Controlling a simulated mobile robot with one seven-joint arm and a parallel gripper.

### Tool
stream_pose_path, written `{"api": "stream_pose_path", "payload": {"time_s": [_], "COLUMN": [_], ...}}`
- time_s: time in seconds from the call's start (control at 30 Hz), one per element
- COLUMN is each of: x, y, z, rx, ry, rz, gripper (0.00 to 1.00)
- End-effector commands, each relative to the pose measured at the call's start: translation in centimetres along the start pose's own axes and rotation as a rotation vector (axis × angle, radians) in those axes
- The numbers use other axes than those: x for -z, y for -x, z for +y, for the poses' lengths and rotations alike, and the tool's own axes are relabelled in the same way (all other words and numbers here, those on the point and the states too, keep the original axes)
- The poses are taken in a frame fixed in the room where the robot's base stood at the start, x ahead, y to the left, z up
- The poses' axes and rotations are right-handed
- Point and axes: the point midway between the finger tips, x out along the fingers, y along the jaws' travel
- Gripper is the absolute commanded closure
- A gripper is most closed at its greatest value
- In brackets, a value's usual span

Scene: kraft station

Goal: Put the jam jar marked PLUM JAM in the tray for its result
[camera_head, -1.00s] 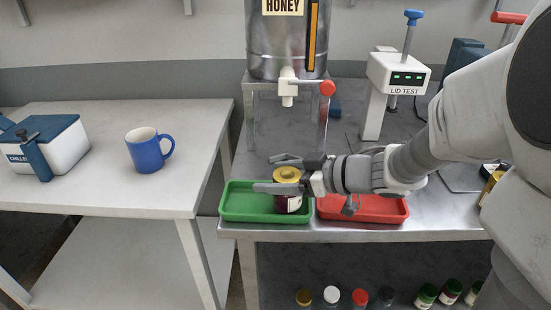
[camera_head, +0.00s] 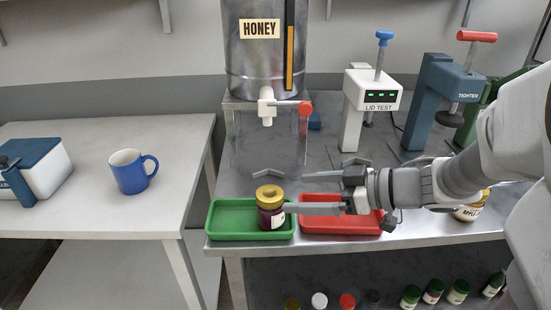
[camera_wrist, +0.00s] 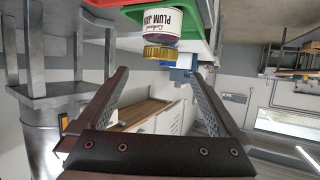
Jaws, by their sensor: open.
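The jam jar (camera_head: 270,208), dark with a gold lid, stands upright in the green tray (camera_head: 225,221) at its right side. The red tray (camera_head: 340,225) lies right beside the green one, partly under my gripper. The lid tester (camera_head: 372,92) marked LID TEST shows several green lights.
The steel honey tank (camera_head: 262,55) on its stand rises behind the trays. A blue press (camera_head: 437,95) marked TIGHTEN stands at the back right. Another jar (camera_head: 472,210) is by my arm. The left table holds a blue mug (camera_head: 128,172) and a cooler (camera_head: 38,170). Several jars are on the lower shelf.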

Motion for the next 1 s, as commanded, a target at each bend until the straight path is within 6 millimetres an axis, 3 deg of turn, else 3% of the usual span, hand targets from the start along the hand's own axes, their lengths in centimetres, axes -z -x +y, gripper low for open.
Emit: {"api": "stream_pose_path", "payload": {"time_s": [0.17,0.37,0.5,0.6,0.77,0.87,1.0], "x": [0.4,3.2,5.2,5.8,5.3,4.1,1.9], "y": [0.9,1.9,4.6,7.1,10.8,12.4,13.3], "z": [0.8,5.8,9.3,10.6,10.2,8.7,4.7], "rx": [-0.048,-0.363,-0.641,-0.809,-1.006,-1.075,-1.088], "ry": [0.018,0.106,0.114,0.074,-0.057,-0.171,-0.353], "rz": [-0.002,-0.023,-0.064,-0.107,-0.196,-0.265,-0.374], "gripper": [0.0,0.0,0.0,0.0,0.0,0.0,0.0]}}
